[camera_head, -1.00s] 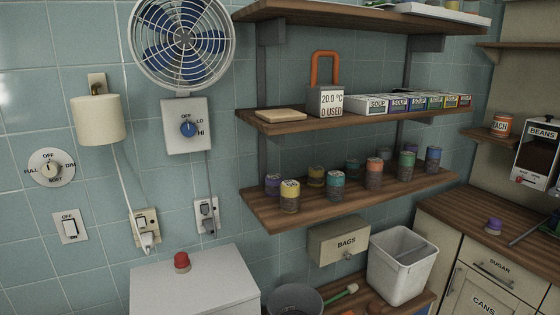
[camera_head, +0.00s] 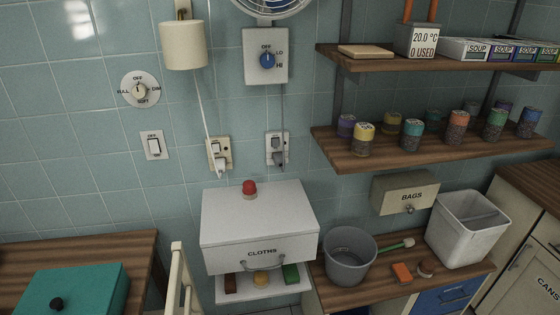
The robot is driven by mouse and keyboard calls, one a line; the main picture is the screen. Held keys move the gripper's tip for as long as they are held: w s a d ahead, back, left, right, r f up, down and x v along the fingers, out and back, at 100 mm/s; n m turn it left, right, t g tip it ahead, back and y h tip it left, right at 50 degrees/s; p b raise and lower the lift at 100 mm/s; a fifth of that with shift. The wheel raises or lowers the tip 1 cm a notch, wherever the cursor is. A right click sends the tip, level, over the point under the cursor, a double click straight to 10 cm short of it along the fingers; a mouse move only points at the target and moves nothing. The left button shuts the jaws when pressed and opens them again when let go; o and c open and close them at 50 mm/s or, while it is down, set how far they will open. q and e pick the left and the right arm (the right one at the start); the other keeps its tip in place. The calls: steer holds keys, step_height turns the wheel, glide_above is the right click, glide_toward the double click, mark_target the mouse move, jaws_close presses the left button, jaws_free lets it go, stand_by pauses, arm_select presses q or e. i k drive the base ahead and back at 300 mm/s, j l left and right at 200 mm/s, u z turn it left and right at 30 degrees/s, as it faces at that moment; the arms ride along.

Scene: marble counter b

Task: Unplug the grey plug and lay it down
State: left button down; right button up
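The grey plug (camera_head: 279,157) sits in a wall socket plate (camera_head: 277,136) below the fan control box, with a grey cord running up from it to that box. A white plug (camera_head: 221,168) sits in another socket plate (camera_head: 215,147) to its left, with a pale cord running up to the wall lamp. Neither of my grippers shows in the head view.
A white cabinet (camera_head: 225,219) labelled CLOTHS, with a red knob (camera_head: 249,188) on top, stands below the sockets. A grey bucket (camera_head: 347,257), a white bin (camera_head: 468,230) and a BAGS box (camera_head: 405,193) are to the right. A teal box (camera_head: 70,290) is at lower left. The cabinet top is mostly clear.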

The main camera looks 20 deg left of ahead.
mark_target(279, 159)
steer(key=i+l+u, duration=0.1)
steer(key=l, duration=0.25)
steer(key=i+l, duration=0.2)
steer(key=l, duration=0.15)
steer(key=i+l+u, duration=0.15)
steer(key=l, duration=0.2)
steer(key=i+l, duration=0.1)
steer(key=l, duration=0.25)
steer(key=i+l+u, duration=0.15)
steer(key=l, duration=0.25)
steer(key=k+j, duration=0.05)
